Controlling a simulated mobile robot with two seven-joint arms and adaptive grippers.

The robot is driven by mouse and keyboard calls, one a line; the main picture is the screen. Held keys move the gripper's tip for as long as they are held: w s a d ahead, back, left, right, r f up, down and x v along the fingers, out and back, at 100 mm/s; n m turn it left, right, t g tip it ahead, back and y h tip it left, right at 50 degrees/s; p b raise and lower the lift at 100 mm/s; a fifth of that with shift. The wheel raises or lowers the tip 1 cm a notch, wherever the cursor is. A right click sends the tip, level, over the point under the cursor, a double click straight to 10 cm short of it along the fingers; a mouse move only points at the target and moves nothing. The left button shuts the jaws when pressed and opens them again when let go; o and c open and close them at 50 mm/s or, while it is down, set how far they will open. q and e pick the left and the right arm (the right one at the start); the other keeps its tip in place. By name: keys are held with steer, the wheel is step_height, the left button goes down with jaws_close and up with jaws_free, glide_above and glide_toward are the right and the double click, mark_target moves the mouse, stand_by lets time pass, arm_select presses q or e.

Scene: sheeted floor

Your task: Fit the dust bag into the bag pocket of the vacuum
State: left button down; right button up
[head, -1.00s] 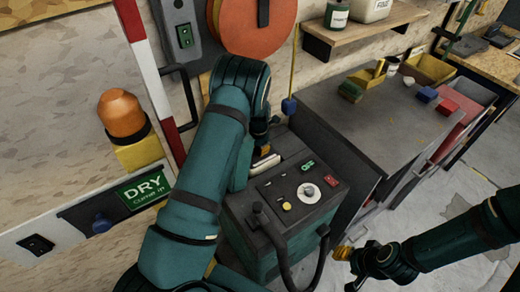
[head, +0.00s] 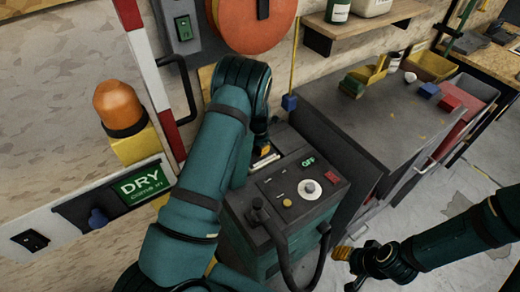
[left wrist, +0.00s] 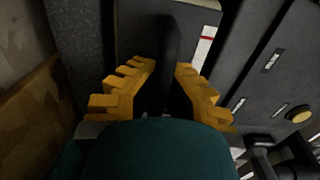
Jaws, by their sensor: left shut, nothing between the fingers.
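The vacuum (head: 263,210) is a teal and dark grey box with a knob, small labels and a black hose on top, standing against the wall. My left gripper (head: 262,150) reaches down at its back left, mostly hidden by my forearm. The pocket is not clearly visible. My right gripper (head: 345,254) hangs at lower right, over the floor.
A grey cabinet (head: 340,105) stands right of the vacuum, with small blocks and a yellow bin (head: 432,66) on or beside it. An orange lamp (head: 119,107) and a DRY sign (head: 143,183) are on the left wall. The floor at the right is clear.

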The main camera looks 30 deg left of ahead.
arm_select(q)
steer(key=c, duration=1.7)
jaws_free()
steer(key=shift+f, duration=0.15)
steer(key=o, duration=0.6)
steer(key=shift+o, duration=0.2)
steer(key=r, duration=1.2)
steer(key=shift+s+a, duration=0.1)
steer(key=shift+s, duration=0.15)
